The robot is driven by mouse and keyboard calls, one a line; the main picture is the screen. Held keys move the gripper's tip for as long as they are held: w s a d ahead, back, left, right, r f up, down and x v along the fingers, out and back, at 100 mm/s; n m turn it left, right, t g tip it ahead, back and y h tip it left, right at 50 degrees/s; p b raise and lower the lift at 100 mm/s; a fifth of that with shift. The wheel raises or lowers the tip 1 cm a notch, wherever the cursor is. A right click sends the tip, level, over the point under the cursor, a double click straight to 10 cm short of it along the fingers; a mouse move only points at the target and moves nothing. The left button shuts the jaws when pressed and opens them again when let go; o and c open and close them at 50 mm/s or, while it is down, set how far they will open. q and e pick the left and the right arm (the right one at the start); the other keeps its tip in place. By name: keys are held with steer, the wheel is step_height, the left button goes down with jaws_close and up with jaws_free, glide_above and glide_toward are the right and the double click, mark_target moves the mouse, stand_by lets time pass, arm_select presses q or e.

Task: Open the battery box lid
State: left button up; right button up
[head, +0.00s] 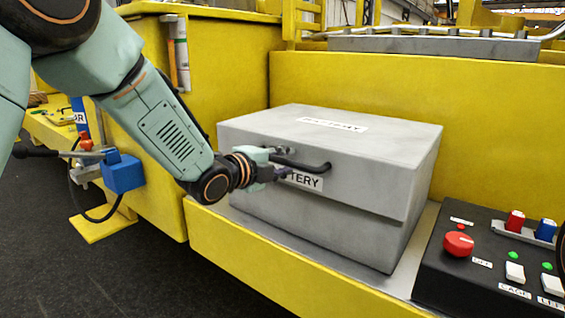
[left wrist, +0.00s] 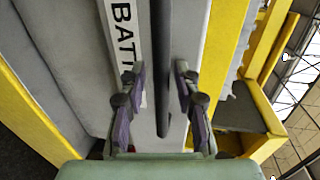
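The grey battery box (head: 370,235) stands on the yellow machine's ledge, with its lid (head: 385,143) down. The lid has a white label on top and a "BATTERY" label on its front. A dark bar handle (head: 310,165) sticks out from the lid's front; it also shows in the left wrist view (left wrist: 163,75). My left gripper (head: 283,173) is at the handle's left end in the head view. In the left wrist view its fingers (left wrist: 162,90) are open, with the handle between them and a gap visible on each side. My right gripper is in neither view.
A black control panel (head: 470,270) with a red knob, buttons and switches stands right of the box. A yellow wall (head: 400,90) rises behind it. A blue block (head: 122,172) with a cable is at the left. Dark floor is free in front.

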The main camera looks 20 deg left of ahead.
arm_select(q)
steer(key=shift+d+r, duration=0.1)
steer(key=shift+d, duration=0.2)
steer(key=shift+c, duration=1.4)
steer(key=shift+s, duration=0.1)
jaws_close()
steer(key=shift+r, duration=0.15)
